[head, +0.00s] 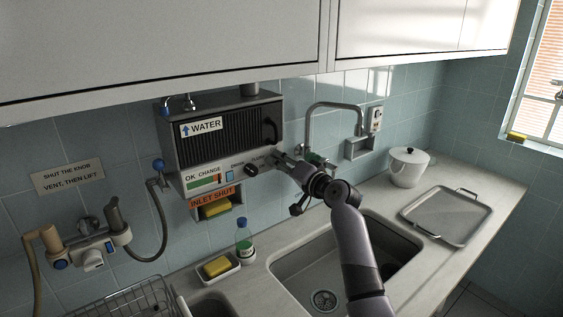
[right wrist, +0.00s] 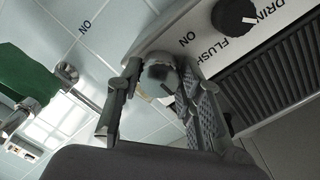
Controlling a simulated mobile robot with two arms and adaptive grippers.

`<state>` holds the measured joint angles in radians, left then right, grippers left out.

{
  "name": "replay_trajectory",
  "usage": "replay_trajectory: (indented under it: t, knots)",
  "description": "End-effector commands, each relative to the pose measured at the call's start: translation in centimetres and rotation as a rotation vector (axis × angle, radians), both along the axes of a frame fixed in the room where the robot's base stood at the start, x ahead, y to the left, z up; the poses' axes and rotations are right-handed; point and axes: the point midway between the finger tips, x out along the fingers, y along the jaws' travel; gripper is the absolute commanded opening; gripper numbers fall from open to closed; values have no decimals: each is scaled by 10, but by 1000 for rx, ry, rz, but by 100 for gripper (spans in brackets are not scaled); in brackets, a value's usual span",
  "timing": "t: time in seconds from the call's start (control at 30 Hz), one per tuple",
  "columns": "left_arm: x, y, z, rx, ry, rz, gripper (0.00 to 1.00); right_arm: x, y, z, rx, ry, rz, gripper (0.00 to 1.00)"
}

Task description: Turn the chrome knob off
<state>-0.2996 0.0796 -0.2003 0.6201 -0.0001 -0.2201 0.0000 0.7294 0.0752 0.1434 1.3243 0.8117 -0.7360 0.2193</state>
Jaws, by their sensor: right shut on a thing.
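The chrome knob (right wrist: 160,76) sits at the end of the water unit's panel, beside a printed "ON" label, in the right wrist view. My right gripper (right wrist: 158,92) has one finger on each side of it and is shut on it. In the head view my right gripper (head: 280,160) reaches the right end of the water unit (head: 225,135) and hides most of the knob. The knob's pointer is hard to make out. My left gripper is not in view.
A black knob (right wrist: 236,16) marked "DRINK" and "FLUSH" is close to the right finger. A green-handled fitting (right wrist: 28,72) is at the left. Below are a sink (head: 310,265), a bottle (head: 244,243) and a sponge dish (head: 222,272). Wall cabinets (head: 160,45) hang above.

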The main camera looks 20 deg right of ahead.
Motion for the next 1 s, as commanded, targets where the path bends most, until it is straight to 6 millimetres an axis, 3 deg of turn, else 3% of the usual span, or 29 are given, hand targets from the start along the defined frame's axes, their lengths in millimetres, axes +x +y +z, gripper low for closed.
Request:
replay_trajectory:
  t: [0.63,0.67,0.93,1.0]
  knots:
    - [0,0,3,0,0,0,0,0,0,-1,46,19,0,6]
    - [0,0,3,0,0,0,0,0,0,-1,46,19,0,36]
    - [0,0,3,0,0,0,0,0,0,0,44,17,0,54]
    - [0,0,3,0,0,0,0,0,0,0,44,17,0,54]
